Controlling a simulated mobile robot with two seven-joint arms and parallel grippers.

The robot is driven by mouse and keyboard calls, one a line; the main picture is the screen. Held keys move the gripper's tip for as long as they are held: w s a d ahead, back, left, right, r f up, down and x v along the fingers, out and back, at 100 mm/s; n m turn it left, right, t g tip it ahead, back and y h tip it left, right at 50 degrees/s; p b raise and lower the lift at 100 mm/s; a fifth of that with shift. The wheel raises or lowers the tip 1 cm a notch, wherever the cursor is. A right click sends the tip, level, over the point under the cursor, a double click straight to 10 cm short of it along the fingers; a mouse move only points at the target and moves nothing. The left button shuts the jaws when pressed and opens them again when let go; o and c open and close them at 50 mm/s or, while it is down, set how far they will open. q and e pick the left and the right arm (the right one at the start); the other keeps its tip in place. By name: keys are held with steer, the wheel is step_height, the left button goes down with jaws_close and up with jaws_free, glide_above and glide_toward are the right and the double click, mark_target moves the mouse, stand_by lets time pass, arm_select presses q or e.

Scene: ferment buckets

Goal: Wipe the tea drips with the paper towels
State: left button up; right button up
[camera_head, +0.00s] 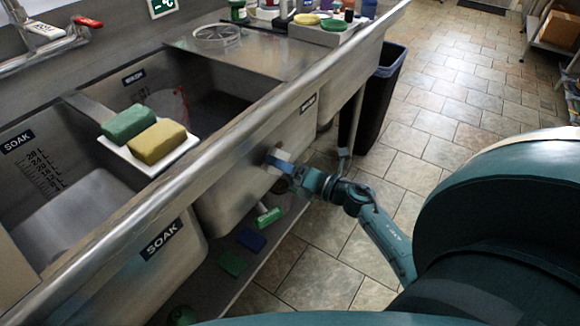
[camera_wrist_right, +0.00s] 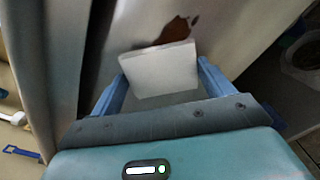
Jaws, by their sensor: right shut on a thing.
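A white folded paper towel (camera_wrist_right: 160,70) is held between the blue fingers of my right gripper (camera_wrist_right: 162,75). Brown tea drips (camera_wrist_right: 178,30) show on the steel sink front just beyond the towel's top edge; the towel hides whatever lies behind it. In the head view my right gripper (camera_head: 281,168) is up against the front of the sink basin, with the white towel (camera_head: 282,154) at its tips. I cannot tell whether the towel touches the steel. My left gripper is not in view.
A steel sink (camera_head: 225,150) with SOAK labels runs along the left. Green and yellow sponges (camera_head: 158,141) sit on a white tray on its rim. Below is a shelf with coloured items (camera_head: 250,239). A dark bin (camera_head: 372,105) stands beyond; the tiled floor is open.

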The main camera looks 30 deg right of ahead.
mark_target(288, 156)
steer(key=shift+x, duration=0.85)
stand_by(0.6)
steer(key=shift+d, duration=0.1)
